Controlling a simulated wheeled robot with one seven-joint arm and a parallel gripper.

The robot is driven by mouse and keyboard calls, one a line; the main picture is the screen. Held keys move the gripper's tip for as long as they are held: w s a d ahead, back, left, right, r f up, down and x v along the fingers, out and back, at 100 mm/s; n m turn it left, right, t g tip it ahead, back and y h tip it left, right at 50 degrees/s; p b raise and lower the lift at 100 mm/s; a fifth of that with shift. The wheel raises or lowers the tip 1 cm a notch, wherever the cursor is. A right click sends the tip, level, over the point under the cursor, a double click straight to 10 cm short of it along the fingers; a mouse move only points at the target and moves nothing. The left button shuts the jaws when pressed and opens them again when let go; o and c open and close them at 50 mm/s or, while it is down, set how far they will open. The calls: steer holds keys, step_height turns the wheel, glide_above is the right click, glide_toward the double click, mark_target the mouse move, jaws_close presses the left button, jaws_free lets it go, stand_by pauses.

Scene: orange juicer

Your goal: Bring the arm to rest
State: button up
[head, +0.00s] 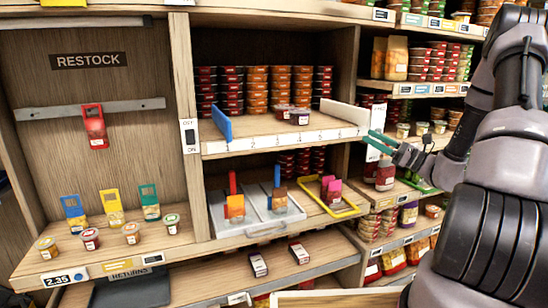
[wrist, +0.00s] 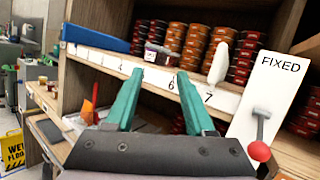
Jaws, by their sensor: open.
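My gripper (head: 376,141) is at the right end of the numbered shelf in the head view, with its green fingers pointing left toward the shelf edge. In the wrist view the two green fingers of my gripper (wrist: 159,80) stand apart with nothing between them. My dark and grey arm (head: 500,150) fills the right side of the head view. The fingers appear in front of the shelf's number strip (wrist: 150,74); whether they touch it I cannot tell.
A blue divider (head: 222,122) and a white divider (head: 345,111) stand on the numbered shelf with a few jars (head: 299,116) between. A FIXED panel (wrist: 273,95) with a red-knobbed lever (wrist: 259,151) is close right of the fingers. Trays (head: 262,221) hold items below.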

steer(key=s+a+r+n+g+h, duration=0.3)
steer(key=s+a+n+g, duration=0.3)
steer(key=s+a, duration=0.15)
steer(key=s+a+r+n+g+h, duration=0.3)
steer(key=s+a+r+n+g, duration=0.1)
steer(key=s+a+n+g, duration=0.3)
steer(key=s+d+r+n+t+h, duration=0.3)
steer(key=s+r+h, duration=0.1)
steer(key=s+h, duration=0.1)
steer(key=s+d+r+n+t+h, duration=0.2)
steer(key=s+d+r+t+h, duration=0.1)
steer(key=s, duration=0.4)
steer(key=shift+s+r+n+t+h, duration=0.25)
steer(key=shift+r+n+t+h, duration=0.15)
steer(key=shift+r+t+h, duration=0.45)
